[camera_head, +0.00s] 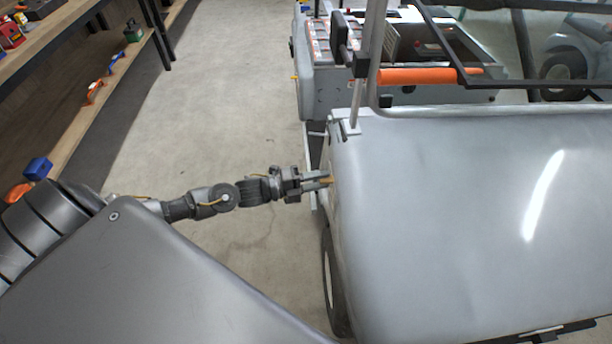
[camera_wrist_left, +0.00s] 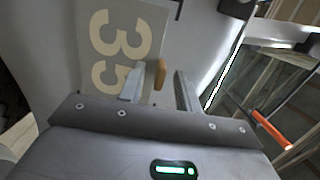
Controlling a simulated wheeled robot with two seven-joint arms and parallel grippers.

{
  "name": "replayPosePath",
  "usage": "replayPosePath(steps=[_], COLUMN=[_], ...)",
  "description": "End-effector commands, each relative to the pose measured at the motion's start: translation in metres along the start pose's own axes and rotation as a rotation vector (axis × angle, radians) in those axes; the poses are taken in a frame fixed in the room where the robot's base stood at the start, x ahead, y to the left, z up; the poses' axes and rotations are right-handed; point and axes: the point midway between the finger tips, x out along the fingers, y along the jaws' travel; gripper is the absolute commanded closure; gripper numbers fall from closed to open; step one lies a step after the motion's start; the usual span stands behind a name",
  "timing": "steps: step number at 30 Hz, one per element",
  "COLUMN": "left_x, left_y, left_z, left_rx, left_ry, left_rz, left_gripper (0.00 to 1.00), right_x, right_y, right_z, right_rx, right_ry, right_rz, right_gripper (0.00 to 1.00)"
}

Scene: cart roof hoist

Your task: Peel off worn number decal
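The worn number decal (camera_wrist_left: 120,40) shows in the left wrist view as a grey-tan panel with large pale digits reading 35, on the grey cart body. A small tan tab (camera_wrist_left: 158,73) stands out at the decal's right edge. My left gripper (camera_wrist_left: 160,91) is open, with its fingers apart on either side of the tab; I cannot see contact with it. In the head view my left gripper (camera_head: 320,182) is at the near left side of the cart's hood (camera_head: 450,210), where the decal's face is hidden. My right gripper is not in view.
A wooden shelf (camera_head: 75,150) with several tools and small boxes runs along the left. An orange bar (camera_head: 430,75) and dark frame tubes (camera_head: 525,45) are on the cart beyond the hood. Bare concrete floor (camera_head: 235,80) lies between shelf and cart.

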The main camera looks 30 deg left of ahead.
Motion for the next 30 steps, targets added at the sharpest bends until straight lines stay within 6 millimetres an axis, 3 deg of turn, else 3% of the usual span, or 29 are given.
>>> replayPosePath(steps=[11,19,22,23,24,30], left_x=[0.0055,0.0054,0.0053,0.0053,0.0053,0.0052], left_y=[0.0007,0.0005,0.0006,0.0006,0.0006,0.0006], left_z=[-0.0001,0.0,0.0,0.0,0.0,0.0], left_rx=[0.0,0.0,0.0,0.0,0.0,0.0], left_ry=[0.0,0.0,0.0,0.0,0.0,0.0], left_rz=[0.002,0.001,0.002,0.002,0.002,0.001], left_gripper=[0.66,1.0,1.0,0.95,1.0,1.0], right_x=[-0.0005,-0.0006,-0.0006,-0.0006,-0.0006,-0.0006], right_y=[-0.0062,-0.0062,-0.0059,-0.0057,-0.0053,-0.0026], right_z=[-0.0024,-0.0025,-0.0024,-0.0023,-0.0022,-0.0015], right_rx=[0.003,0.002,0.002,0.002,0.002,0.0], right_ry=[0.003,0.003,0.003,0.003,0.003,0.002], right_rz=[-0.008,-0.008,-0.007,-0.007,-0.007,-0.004], right_gripper=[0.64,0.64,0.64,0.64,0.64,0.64])
